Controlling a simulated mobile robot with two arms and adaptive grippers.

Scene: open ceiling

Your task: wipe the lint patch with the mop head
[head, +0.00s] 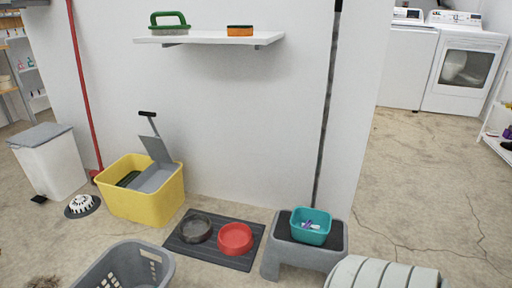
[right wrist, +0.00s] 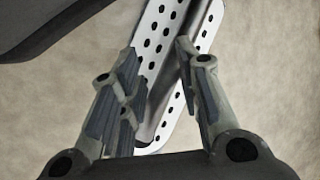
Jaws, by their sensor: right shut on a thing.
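No mop head can be told for certain. Neither gripper shows in the head view.
A yellow bucket (head: 145,205), a white bin (head: 50,170) and a red pole (head: 82,85) stand along the wall. A grey basket (head: 128,268) is in front. Bowls lie on a dark mat (head: 240,262). A grey stool (head: 283,258) holds a teal tub (head: 311,236).

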